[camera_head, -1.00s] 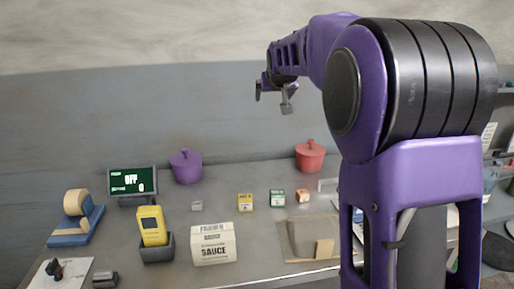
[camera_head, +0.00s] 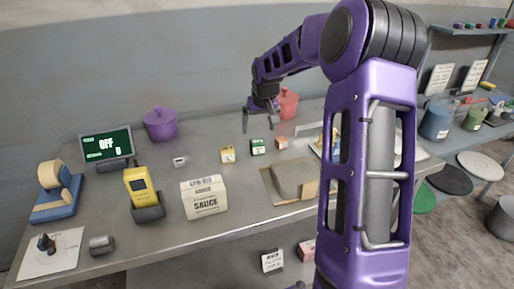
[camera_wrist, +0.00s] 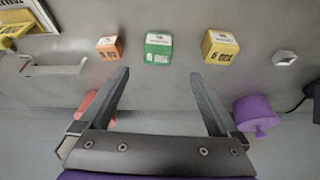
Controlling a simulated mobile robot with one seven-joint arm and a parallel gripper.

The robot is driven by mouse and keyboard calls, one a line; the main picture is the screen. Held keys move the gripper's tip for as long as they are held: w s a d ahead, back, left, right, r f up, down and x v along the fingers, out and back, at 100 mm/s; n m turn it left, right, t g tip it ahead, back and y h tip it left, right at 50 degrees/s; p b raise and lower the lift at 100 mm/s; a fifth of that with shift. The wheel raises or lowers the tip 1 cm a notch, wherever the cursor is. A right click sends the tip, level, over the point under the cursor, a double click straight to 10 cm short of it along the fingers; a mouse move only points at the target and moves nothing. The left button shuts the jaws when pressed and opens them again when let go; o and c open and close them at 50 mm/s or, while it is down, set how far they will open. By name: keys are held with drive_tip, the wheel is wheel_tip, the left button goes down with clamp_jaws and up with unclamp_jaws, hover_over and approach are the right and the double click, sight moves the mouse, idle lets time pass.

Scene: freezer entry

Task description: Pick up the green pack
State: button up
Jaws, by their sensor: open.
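The green pack (camera_head: 258,146) is a small box with a white label, standing on the grey counter between a yellow pack (camera_head: 227,154) and an orange pack (camera_head: 281,142). In the wrist view the green pack (camera_wrist: 158,48) lies beyond the fingertips, roughly midway between them. My gripper (camera_head: 258,125) is open and empty, above the counter near the green pack and apart from it. Both fingers of my gripper (camera_wrist: 160,80) show in the wrist view with nothing between them.
A purple pot (camera_head: 160,124) and a red pot (camera_head: 288,104) stand at the back of the counter. Bare counter surrounds the small packs.

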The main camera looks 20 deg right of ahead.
sight(258, 142)
drive_tip(key=x, duration=0.5)
drive_tip(key=shift+s+d+x, duration=0.1)
drive_tip(key=shift+x, duration=1.2)
drive_tip(key=shift+s+d+x, duration=0.1)
drive_tip(key=shift+s+x, duration=0.05)
drive_tip(key=shift+x, duration=1.2)
drive_tip(key=c, duration=1.5)
